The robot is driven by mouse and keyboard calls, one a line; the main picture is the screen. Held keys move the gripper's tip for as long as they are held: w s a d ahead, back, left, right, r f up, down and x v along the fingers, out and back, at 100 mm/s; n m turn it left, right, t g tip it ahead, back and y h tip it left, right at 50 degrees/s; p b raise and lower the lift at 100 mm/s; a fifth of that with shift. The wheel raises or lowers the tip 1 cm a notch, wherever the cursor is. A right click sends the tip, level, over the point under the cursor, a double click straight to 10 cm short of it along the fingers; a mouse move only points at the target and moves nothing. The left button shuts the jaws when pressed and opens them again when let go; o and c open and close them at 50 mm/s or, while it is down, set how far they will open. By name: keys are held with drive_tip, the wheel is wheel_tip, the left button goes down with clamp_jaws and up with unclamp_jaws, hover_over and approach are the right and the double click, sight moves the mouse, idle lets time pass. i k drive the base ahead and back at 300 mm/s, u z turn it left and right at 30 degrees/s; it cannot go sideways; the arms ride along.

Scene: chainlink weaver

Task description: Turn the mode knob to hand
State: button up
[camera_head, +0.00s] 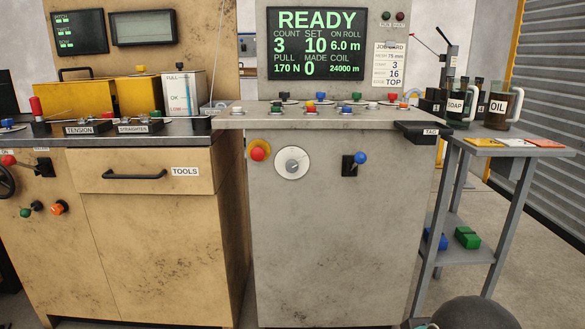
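A round pale dial knob (292,162) sits on the upper front face of the grey console (335,240), between a red push button and a blue-tipped lever. It looks like the mode knob. Its markings are too small to read, so I cannot tell its setting. My gripper is not in view. A dark rounded shape at the bottom right edge seems to be part of my arm, well below and to the right of the knob. Nothing covers the knob.
A red button (257,150) with a yellow surround is close left of the knob; a blue-tipped lever (360,158) is to its right. Small coloured controls line the console top. A tan cabinet (160,230) adjoins left. A side table (500,147) holds soap and oil jugs.

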sight(291, 166)
drive_tip(key=z, duration=1.85)
drive_tip(key=k, duration=0.8)
drive_tip(key=u, duration=1.35)
drive_tip(key=i, duration=0.5)
drive_tip(key=z, duration=0.05)
